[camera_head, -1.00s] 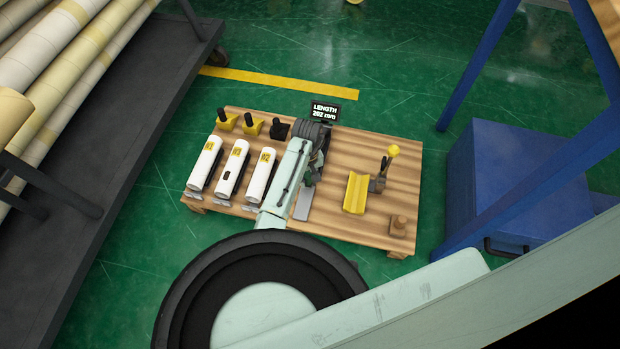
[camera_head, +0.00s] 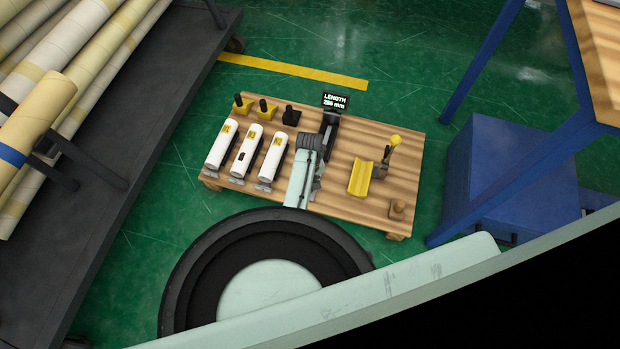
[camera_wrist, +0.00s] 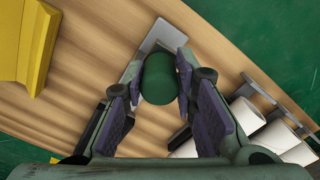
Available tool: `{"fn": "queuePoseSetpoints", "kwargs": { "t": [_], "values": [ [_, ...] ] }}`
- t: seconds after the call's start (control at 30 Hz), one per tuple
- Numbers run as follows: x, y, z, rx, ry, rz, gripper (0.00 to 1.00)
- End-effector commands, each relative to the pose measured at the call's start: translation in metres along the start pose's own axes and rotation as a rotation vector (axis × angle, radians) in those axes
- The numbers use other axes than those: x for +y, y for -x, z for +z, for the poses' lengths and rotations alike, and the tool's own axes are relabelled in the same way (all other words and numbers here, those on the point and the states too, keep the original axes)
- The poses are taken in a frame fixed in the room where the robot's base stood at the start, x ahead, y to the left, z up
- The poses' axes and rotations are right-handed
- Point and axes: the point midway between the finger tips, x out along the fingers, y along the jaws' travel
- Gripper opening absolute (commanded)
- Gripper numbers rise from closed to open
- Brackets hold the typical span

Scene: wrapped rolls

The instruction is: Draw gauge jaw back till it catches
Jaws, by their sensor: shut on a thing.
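The gauge's black display (camera_head: 335,101) stands at the back edge of the wooden board and appears to read LENGTH 286 mm. A dark part of the gauge (camera_head: 330,126) shows just in front of it. My gripper (camera_wrist: 156,86) is shut on a dark green knob (camera_wrist: 160,80), the gauge jaw's handle, with a finger pad on each side. A grey metal plate (camera_wrist: 160,36) shows beyond the knob. In the head view my arm hides most of the gauge and the knob. Whether the jaw is caught cannot be seen.
White wrapped rolls (camera_head: 245,152) lie left of my arm on the wooden board (camera_head: 345,145). Yellow and black clips (camera_head: 266,108) stand behind them. A yellow cradle (camera_head: 360,177) and a yellow-knobbed lever (camera_head: 396,141) are to the right. A dark cart (camera_head: 150,85) stands far left.

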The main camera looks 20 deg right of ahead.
Motion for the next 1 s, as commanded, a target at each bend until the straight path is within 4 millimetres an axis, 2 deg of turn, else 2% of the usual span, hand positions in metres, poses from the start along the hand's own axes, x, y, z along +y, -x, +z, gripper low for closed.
{"fn": "queuePoseSetpoints", "kwargs": {
  "t": [0.03, 0.3, 0.67, 0.77, 1.0],
  "values": [
    [-0.005, 0.000, 0.002, -0.012, 0.003, -0.012, 0.28],
    [-0.003, -0.001, 0.003, -0.010, 0.002, -0.008, 0.46],
    [-0.001, 0.003, 0.002, -0.007, 0.000, -0.005, 0.46],
    [-0.001, 0.014, 0.001, -0.006, 0.000, -0.004, 0.46],
    [-0.001, 0.064, 0.001, -0.005, 0.002, -0.003, 0.46]
  ]
}}
